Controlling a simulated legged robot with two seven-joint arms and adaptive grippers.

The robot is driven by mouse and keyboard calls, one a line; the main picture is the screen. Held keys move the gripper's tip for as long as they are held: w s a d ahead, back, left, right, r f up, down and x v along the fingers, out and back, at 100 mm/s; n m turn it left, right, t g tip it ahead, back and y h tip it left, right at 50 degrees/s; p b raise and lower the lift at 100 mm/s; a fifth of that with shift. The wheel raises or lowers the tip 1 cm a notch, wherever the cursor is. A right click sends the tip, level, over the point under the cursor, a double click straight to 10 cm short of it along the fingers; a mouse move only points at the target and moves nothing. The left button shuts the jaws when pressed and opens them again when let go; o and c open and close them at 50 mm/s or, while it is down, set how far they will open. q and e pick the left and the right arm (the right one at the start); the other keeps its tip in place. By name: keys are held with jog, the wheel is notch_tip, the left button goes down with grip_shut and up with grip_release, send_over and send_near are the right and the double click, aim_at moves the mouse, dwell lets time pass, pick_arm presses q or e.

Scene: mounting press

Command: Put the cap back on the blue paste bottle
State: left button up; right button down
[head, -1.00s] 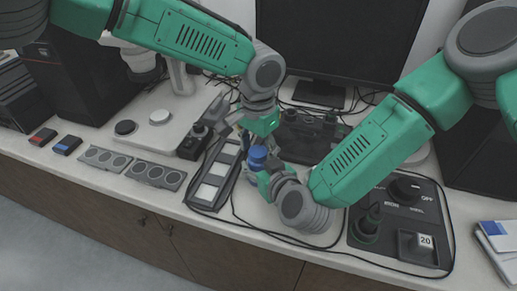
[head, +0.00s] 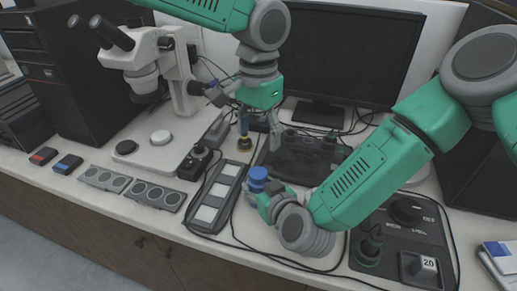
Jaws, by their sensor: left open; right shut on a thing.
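The blue paste bottle (head: 258,185) stands upright at the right gripper, left of my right arm. A round blue top that looks like its cap (head: 257,173) sits on it; I cannot tell how tightly it is seated. My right gripper (head: 263,197) is shut on the bottle from the right and hides part of its lower body. My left gripper (head: 258,125) is open, pointing down above and behind the bottle, apart from it. No cap shows between its fingers.
A slide tray (head: 217,197) lies left of the bottle, with a dark base (head: 297,160) behind it. A microscope (head: 150,65) and monitor (head: 350,50) stand at the back. A control panel (head: 405,240) is at the right. Cables run along the front edge.

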dwell(0.3)
jog(key=c, duration=0.8)
grip_release()
jog(key=shift+c, duration=0.2)
jog(key=v, duration=1.2)
jog(key=shift+f, duration=0.2)
